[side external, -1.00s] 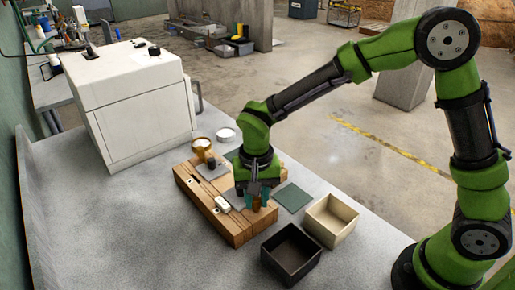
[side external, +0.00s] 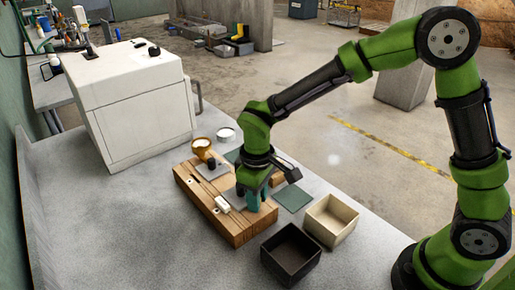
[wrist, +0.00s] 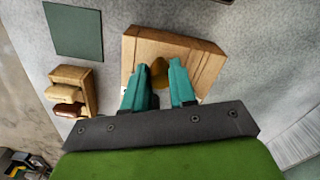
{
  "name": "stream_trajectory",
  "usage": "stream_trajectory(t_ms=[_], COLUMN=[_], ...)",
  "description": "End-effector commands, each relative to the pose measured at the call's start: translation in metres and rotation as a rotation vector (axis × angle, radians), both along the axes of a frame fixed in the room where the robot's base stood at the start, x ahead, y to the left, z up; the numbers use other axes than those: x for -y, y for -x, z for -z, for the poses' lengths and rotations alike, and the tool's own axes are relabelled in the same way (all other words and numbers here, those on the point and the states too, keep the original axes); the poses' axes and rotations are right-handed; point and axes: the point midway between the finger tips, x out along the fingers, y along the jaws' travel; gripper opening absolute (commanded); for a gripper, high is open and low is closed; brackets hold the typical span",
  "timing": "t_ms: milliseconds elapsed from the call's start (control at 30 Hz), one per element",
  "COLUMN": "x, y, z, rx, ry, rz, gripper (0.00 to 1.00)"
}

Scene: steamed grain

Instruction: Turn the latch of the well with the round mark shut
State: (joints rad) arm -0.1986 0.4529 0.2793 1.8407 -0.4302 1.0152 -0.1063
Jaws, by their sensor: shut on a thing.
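The wooden block (side external: 240,230) with the wells lies on the grey counter; in the wrist view its near end (wrist: 150,47) shows beneath my fingers. My gripper (side external: 258,198) points down over the right part of the block. In the wrist view my gripper (wrist: 158,78) has its teal fingers on either side of a small amber-brown piece (wrist: 160,70), shut on it; it looks like a latch. A white piece (side external: 222,203) lies at the front. I cannot make out the round mark.
A cream box (side external: 346,233) and a black box (side external: 291,273) stand to the right of the block. A dark green mat (side external: 293,198) lies behind them. A white machine (side external: 135,110) is at the left.

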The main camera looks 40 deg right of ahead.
Motion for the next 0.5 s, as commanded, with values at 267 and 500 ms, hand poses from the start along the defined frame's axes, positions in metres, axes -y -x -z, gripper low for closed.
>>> stream_trajectory(t_ms=[267, 500], x=[0.0008, 0.0007], y=[0.0003, 0.0004], z=[-0.0002, -0.0002], rx=[-0.002, -0.003], ry=[0.001, 0.0], rz=[-0.219, -0.344], gripper=[0.0, 0.0])
